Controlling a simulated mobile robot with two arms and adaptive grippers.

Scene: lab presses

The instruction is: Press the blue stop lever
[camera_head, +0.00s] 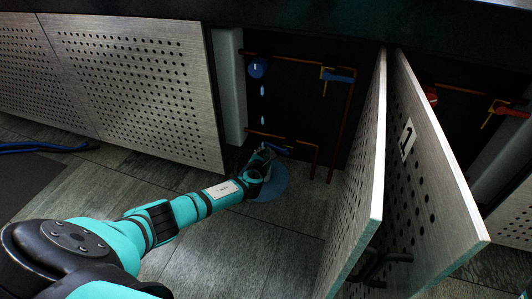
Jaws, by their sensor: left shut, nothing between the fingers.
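Inside the open cabinet, a blue lever (341,77) sits on a yellow fitting on the upper right copper pipe. A second small blue part (277,149) is low down on the lower pipe; I cannot tell which of the two is the stop lever. My left gripper (264,155) reaches into the cabinet opening, shut and empty, beside the low blue part. I cannot tell whether it touches it. The upper blue lever is well above and right of the gripper. My right gripper is not in view.
A round blue fitting (257,68) has pale blue drops below it, and a blue puddle (272,186) lies on the floor. Two open perforated doors (362,185) (432,150) stand right of my arm. Red levers (514,111) show in the neighbouring cabinet. A closed panel (140,80) is left.

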